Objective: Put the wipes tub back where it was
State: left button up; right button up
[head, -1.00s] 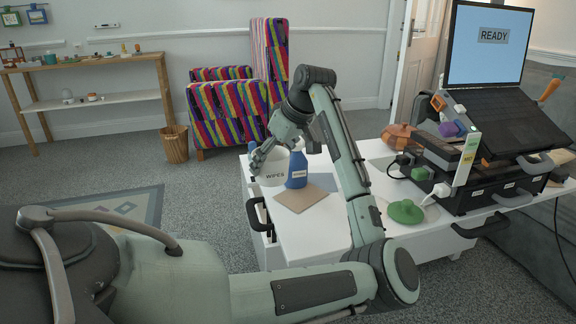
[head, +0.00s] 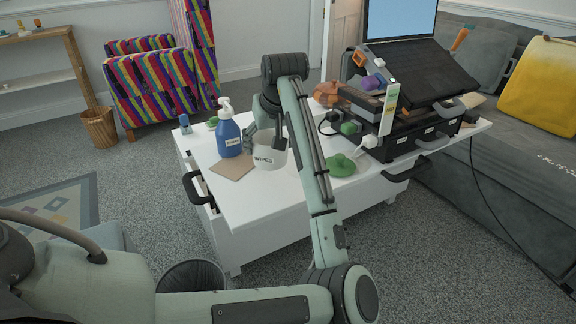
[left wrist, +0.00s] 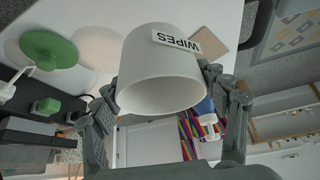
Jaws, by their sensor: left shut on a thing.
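The wipes tub (head: 270,158) is white with a black-on-white WIPES label. My left gripper (head: 268,136) is shut on it from above, right of the blue pump bottle (head: 229,138) in the head view. The left wrist view shows the tub (left wrist: 163,75) between the two fingers of the left gripper (left wrist: 161,87), with its open rim toward the camera. The tub looks held above the white table (head: 262,202); the exact gap is hard to tell. My right gripper is out of view.
A brown square mat (head: 231,168) lies in front of the bottle. A green lidlike piece (head: 341,165) lies right of the tub. The table's front middle is clear.

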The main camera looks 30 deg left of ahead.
pick_arm(q)
jog(key=w+f, duration=0.1)
jog(key=w+d+f, duration=0.2)
jog(key=w, duration=0.1)
jog(key=shift+w+d, duration=0.1)
jog(key=shift+d, duration=0.05)
notch_tip(320, 180, down, 4)
jog(key=shift+r+b, duration=0.1)
jog(key=shift+b, duration=0.3)
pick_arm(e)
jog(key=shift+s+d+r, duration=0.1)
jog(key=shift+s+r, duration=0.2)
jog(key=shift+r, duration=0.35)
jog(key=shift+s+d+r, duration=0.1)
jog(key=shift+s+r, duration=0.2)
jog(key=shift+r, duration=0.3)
pick_arm(q)
jog(key=o, duration=1.1)
jog(key=shift+f, duration=0.2)
jog(key=shift+o, duration=0.2)
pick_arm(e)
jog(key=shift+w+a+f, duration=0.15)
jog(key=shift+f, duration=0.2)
